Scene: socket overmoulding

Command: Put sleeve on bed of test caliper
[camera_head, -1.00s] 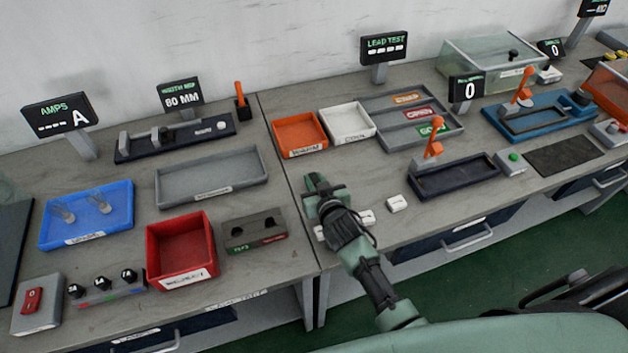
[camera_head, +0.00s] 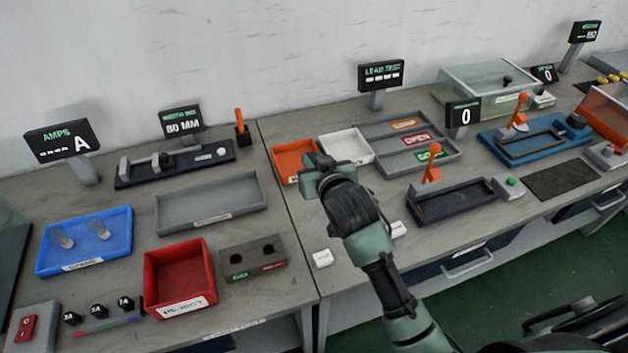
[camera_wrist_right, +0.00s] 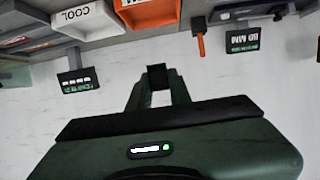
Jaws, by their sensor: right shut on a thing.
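The test caliper (camera_head: 190,162) is a long dark bed with grey jaws at its left part, at the back left of the bench. My right gripper (camera_head: 322,172) is in front of the orange tray, well to the right of the caliper. In the right wrist view its fingers (camera_wrist_right: 157,88) are shut on a small dark piece (camera_wrist_right: 157,74), which I take to be the sleeve; its shape is hard to make out. The head view hides this piece behind the gripper. My left gripper is not in view.
The orange tray (camera_head: 277,163) and white tray (camera_head: 369,157) stand beside the gripper. A grey tray (camera_head: 240,207) lies in front of the caliper. An orange lever (camera_head: 240,120) and a 60 MM display (camera_head: 180,121) stand behind it.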

